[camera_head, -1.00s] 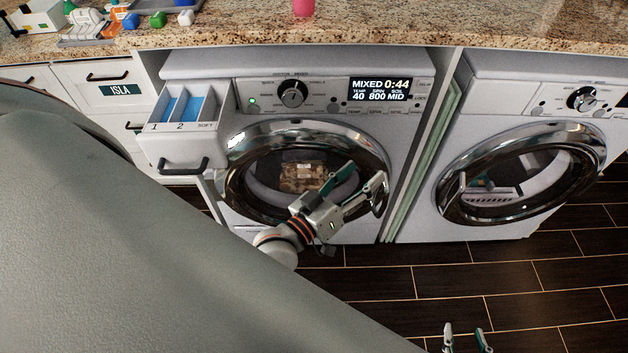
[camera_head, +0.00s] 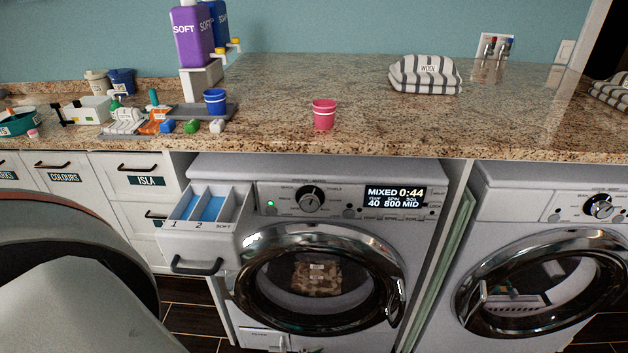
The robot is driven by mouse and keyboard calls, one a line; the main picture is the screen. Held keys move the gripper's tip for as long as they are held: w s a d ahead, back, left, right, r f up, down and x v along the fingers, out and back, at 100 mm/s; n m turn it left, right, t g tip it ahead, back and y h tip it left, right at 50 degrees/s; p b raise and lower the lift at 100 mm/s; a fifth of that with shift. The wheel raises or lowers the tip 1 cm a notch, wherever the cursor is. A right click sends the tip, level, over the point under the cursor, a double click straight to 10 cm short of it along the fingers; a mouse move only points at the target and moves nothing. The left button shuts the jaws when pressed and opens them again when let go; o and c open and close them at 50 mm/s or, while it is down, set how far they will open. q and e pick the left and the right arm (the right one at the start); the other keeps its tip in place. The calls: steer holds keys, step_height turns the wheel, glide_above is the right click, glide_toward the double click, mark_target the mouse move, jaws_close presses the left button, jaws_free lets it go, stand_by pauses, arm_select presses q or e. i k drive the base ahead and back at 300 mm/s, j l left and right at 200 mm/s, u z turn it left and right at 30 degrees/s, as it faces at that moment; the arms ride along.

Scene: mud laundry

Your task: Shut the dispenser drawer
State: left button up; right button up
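The dispenser drawer (camera_head: 203,235) is pulled out at the upper left of the left washing machine (camera_head: 334,182). Its top shows compartments marked 1, 2 and SOFT, with blue in the first two and the SOFT one looking empty. A dark bar handle (camera_head: 197,266) is on its front. The machine's round door (camera_head: 319,278) looks closed, with a brown labelled bundle behind the glass. The display reads MIXED 0:44. A large part of my arm fills the lower left. Neither gripper can be made out.
A second machine (camera_head: 545,270) stands right. Cabinet drawers (camera_head: 140,175) are left of the dispenser drawer.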

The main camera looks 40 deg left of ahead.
mark_target(207, 226)
steer(key=u, duration=1.95)
